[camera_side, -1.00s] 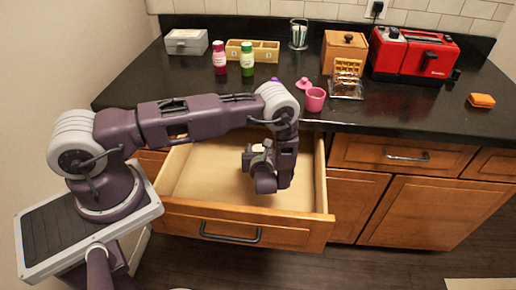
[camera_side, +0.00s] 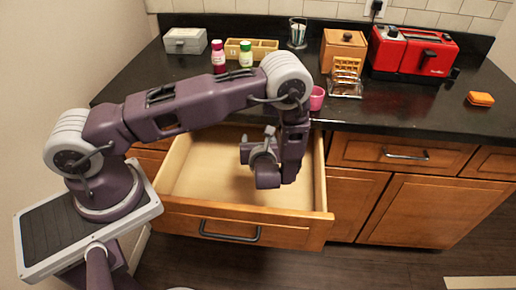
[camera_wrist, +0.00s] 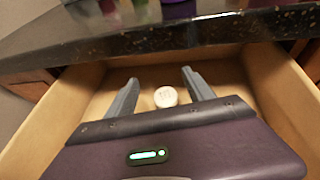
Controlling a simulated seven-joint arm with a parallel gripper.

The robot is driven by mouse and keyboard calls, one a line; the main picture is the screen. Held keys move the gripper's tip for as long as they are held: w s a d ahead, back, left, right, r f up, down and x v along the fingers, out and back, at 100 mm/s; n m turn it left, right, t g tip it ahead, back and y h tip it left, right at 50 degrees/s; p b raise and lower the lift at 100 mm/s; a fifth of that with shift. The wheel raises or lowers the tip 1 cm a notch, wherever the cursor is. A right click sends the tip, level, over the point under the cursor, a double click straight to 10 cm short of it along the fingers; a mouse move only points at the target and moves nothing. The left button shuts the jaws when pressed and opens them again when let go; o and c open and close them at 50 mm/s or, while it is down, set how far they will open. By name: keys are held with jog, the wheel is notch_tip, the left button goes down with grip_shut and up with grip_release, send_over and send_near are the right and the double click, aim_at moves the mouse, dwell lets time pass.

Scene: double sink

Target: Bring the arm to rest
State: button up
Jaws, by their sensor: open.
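My gripper (camera_wrist: 160,76) is open in the wrist view, its two grey fingers apart. A small white round object (camera_wrist: 166,97) shows between the fingers in that view, inside the drawer; I cannot tell how far it is from them. In the side view my arm bends down over the open wooden drawer (camera_side: 200,170), with the wrist low over its right part. The fingers are hard to make out there, and the white object cannot be clearly told from the wrist parts. The drawer's back and side walls surround the gripper in the wrist view.
The black counter (camera_side: 425,110) overhangs the drawer's back. On it stand a red toaster (camera_side: 412,53), a wooden box (camera_side: 342,48), a toast rack (camera_side: 346,78), a pink cup (camera_side: 316,98), two bottles (camera_side: 246,57) and a grey box (camera_side: 185,41). An orange item (camera_side: 480,99) lies at right.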

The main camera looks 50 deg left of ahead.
jog(key=shift+r, duration=0.6)
jog(key=s+r+n+g+h, duration=0.1)
jog(key=s+r+n+g, duration=0.2)
jog(key=s+r+n, duration=0.55)
jog(key=s+r+n+g+h, duration=0.25)
jog(key=s+r+n, duration=0.3)
jog(key=r, duration=0.65)
jog(key=s+d+r+n+t+h, duration=0.3)
jog(key=s+d+r+n+h, duration=0.4)
jog(key=s+d+r+n, duration=0.2)
jog(key=s+d+n, duration=0.1)
jog(key=s+d, duration=0.1)
jog(key=s, duration=0.1)
jog(key=shift+s+d+r+n+t+h, duration=0.15)
jog(key=shift+d+r+n+t+h, duration=0.05)
jog(key=shift+r+n+t+h, duration=0.2)
